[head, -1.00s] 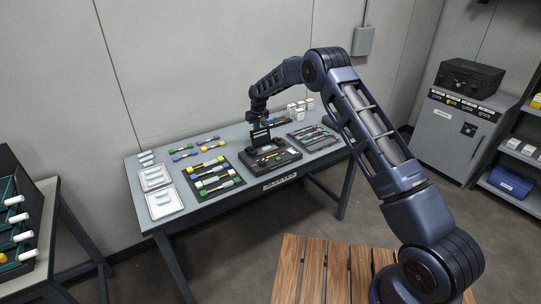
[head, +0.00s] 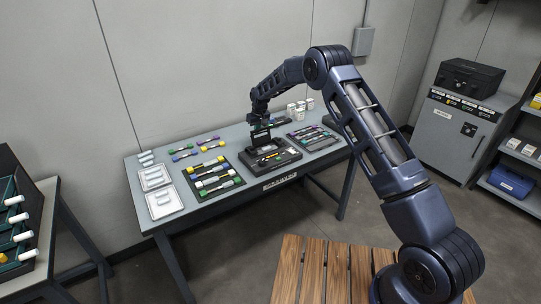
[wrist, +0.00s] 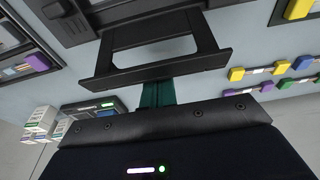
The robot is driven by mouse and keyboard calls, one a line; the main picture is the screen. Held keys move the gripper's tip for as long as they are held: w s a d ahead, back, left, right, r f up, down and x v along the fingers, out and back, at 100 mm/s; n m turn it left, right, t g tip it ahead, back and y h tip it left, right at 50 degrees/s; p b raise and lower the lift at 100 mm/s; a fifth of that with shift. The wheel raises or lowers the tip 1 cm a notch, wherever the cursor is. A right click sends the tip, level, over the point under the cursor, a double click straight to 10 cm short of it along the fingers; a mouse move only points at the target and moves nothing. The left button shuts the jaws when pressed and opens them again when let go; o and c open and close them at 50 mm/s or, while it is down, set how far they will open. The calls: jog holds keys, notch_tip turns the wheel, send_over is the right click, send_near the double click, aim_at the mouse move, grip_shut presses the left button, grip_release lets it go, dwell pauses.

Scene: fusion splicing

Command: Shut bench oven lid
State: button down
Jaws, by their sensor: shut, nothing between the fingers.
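The bench oven (head: 283,161) is a dark box near the front of the grey table in the head view. Its black lid (head: 260,136) stands raised at the back of the box. In the wrist view the lid (wrist: 110,82) looks like an open black frame. My gripper (head: 259,120) is at the raised lid, on its back side. In the wrist view its teal fingers (wrist: 157,93) are shut and empty, partly hidden behind the lid's edge. I cannot tell whether they touch it.
A black mat with coloured-ended pieces (head: 212,177) lies left of the oven, with white trays (head: 165,203) farther left. A dark tray of pieces (head: 313,137) lies close on the right. Small white boxes (head: 299,107) stand behind it.

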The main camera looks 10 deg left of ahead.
aim_at(262, 138)
jog(key=shift+s+d+f, duration=0.2)
jog(key=shift+s+d, duration=0.35)
jog(key=shift+d, duration=0.05)
jog(key=shift+s+d+f, duration=0.2)
jog(key=shift+s+d, duration=0.35)
jog(key=shift+s+d+r, duration=0.25)
jog(key=shift+s+d, duration=0.3)
jog(key=shift+s, duration=0.05)
jog(key=shift+s+d, duration=0.75)
notch_tip(262, 138, up, 7)
jog(key=shift+w+a, duration=0.4)
jog(key=shift+a, duration=0.05)
jog(key=shift+d+r, duration=0.1)
